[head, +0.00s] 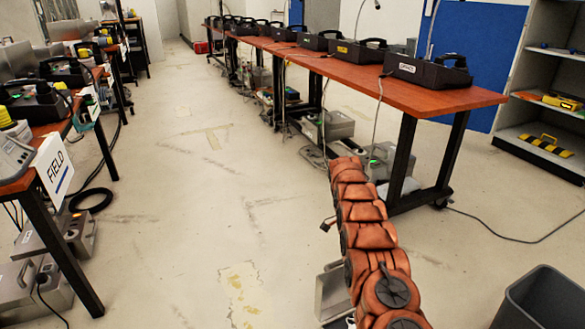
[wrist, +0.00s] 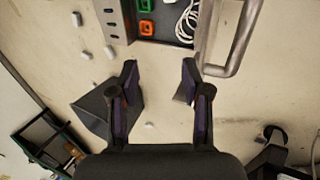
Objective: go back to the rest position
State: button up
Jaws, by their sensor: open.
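My gripper (wrist: 160,82) shows in the wrist view with its two fingers spread apart and nothing between them but pale floor. A grey metal case (wrist: 170,30) with a green and an orange socket and a white coiled cable lies just beyond the fingertips, apart from them. Its metal handle (wrist: 236,40) is at the right. In the head view my orange segmented arm reaches forward from the bottom right toward the long table's near leg. My gripper is not visible there.
A long red-brown table (head: 420,92) with several black phone units stands at the back right. Another table (head: 20,185) with a FIELD sign (head: 54,168) is at the left. A dark bin (head: 540,300) stands at the lower right. The floor aisle between the tables is clear. Cables trail on the floor.

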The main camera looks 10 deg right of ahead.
jog(key=s+a+r+n+t+p, duration=0.1)
jog(key=s+a+r+n+p, duration=0.35)
jog(key=r, duration=0.95)
jog(key=s+a+r+n+p, duration=0.1)
jog(key=s+a+r+p, duration=0.1)
jog(key=s+r+p, duration=0.8)
jog(key=s+a+r+n+t+p, duration=0.1)
jog(key=a+r+n+p, duration=0.25)
jog(key=r, duration=1.35)
jog(key=s+a+r+n+p, duration=0.2)
jog(key=s+r+p, duration=0.3)
jog(key=s, duration=0.5)
jog(key=s+a+r+n+p, duration=0.2)
jog(key=s+r+p, duration=0.4)
jog(key=s, duration=0.4)
jog(key=s+a+r+n+t+y+p, duration=0.1)
jog(key=s+a+r+n+p, duration=0.1)
jog(key=s+r+p, duration=0.4)
jog(key=s+r, duration=0.1)
jog(key=s, duration=0.4)
jog(key=shift+a+r, duration=0.2)
jog(key=shift+a, duration=0.15)
jog(key=shift+c, duration=0.5)
